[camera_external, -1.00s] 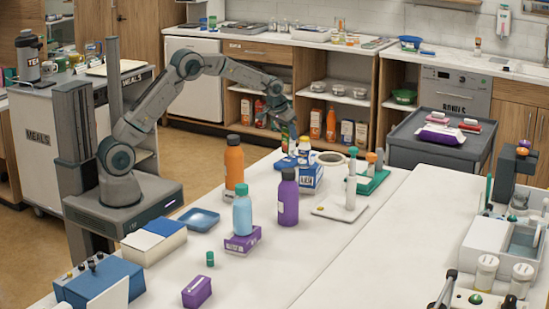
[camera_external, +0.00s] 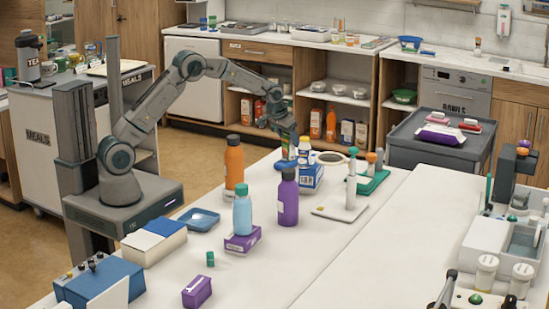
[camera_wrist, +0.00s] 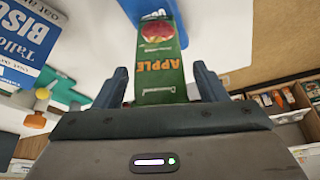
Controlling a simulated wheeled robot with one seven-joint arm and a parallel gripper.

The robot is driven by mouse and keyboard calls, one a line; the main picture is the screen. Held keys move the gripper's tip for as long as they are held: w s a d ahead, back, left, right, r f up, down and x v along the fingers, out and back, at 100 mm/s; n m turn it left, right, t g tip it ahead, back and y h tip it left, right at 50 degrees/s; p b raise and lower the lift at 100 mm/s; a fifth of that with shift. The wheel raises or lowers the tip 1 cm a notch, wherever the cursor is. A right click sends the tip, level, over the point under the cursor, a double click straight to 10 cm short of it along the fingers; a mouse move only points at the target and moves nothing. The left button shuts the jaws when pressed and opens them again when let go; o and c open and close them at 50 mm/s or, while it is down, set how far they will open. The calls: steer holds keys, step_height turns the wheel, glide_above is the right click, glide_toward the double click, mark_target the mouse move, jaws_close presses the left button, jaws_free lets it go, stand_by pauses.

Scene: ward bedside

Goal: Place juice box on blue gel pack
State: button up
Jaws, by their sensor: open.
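The green apple juice box (camera_wrist: 160,70) lies between my gripper's fingers (camera_wrist: 158,85) in the wrist view, with its far end at the blue gel pack (camera_wrist: 115,5). My gripper is open, with a finger on each side of the box. In the external view, my gripper (camera_external: 286,134) is over the far part of the table, just above the juice box (camera_external: 285,148). The box looks upright on the flat blue gel pack (camera_external: 284,164); the exact contact under it is hard to see.
A blue-and-white biscuit box (camera_external: 309,177) stands close beside the pack. An orange bottle (camera_external: 234,163), a purple bottle (camera_external: 288,200) and a turquoise-topped bottle (camera_external: 242,214) stand nearer. A green tray (camera_external: 375,183) is to the right.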

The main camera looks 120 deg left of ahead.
steer(key=b+v, duration=0.1)
steer(key=v, duration=1.1)
steer(key=shift+r, duration=0.1)
steer(key=w+d+r+m+h, duration=0.1)
steer(key=w+d+r+m, duration=0.15)
steer(key=d, duration=0.75)
steer(key=w+d+r+m+t, duration=0.1)
steer(key=w+d+m, duration=0.15)
steer(key=d, duration=0.85)
steer(key=w+d+r+m+h, duration=0.1)
steer(key=w+d, duration=0.2)
steer(key=d, duration=0.7)
steer(key=s+d+f+m, duration=0.1)
steer(key=s+d+m, duration=0.1)
steer(key=s+d, duration=0.3)
steer(key=s+d+f+m+h, duration=0.1)
steer(key=s+d, duration=0.4)
steer(key=d, duration=0.6)
steer(key=s+d+f+m+h, duration=0.1)
steer(key=s+d+f+m, duration=0.2)
steer(key=d, duration=0.5)
steer(key=shift+s+d+m, duration=0.4)
steer(key=shift+s+m, duration=0.4)
steer(key=shift+s, duration=0.25)
steer(key=shift+f, duration=0.15)
